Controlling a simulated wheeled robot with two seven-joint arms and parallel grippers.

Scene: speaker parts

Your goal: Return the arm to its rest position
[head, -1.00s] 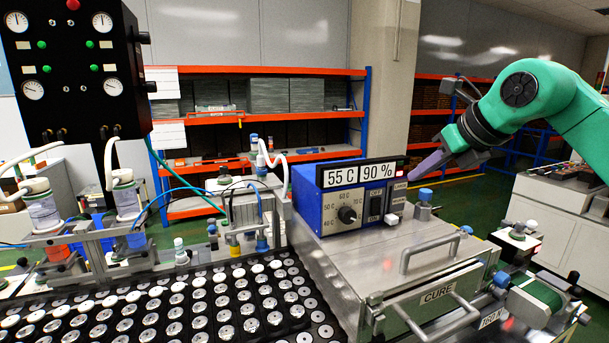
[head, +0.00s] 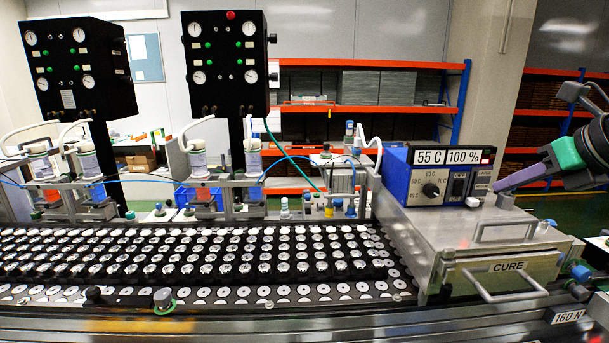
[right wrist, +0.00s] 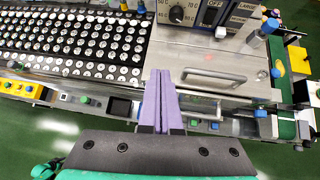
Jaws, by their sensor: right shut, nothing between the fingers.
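My right gripper (head: 500,186) comes in from the right edge of the head view. Its lilac fingers are shut and hold nothing. In the head view the fingertips appear just right of the blue control box (head: 398,180); the exact gap is unclear. In the right wrist view the shut fingers (right wrist: 161,78) appear over the front of the metal cure oven (right wrist: 240,82), left of its top handle. The oven (head: 440,234) has a drawer marked CURE (head: 508,267). The box's display (head: 447,157) reads 55 C and 100 %. My left gripper is not in view.
A long black tray (head: 405,285) with rows of round metal parts fills the front left. Two black gauge panels (head: 227,62) stand behind dispensing stations. Orange shelves (head: 372,67) are at the back. Green floor shows right of the oven in the wrist view.

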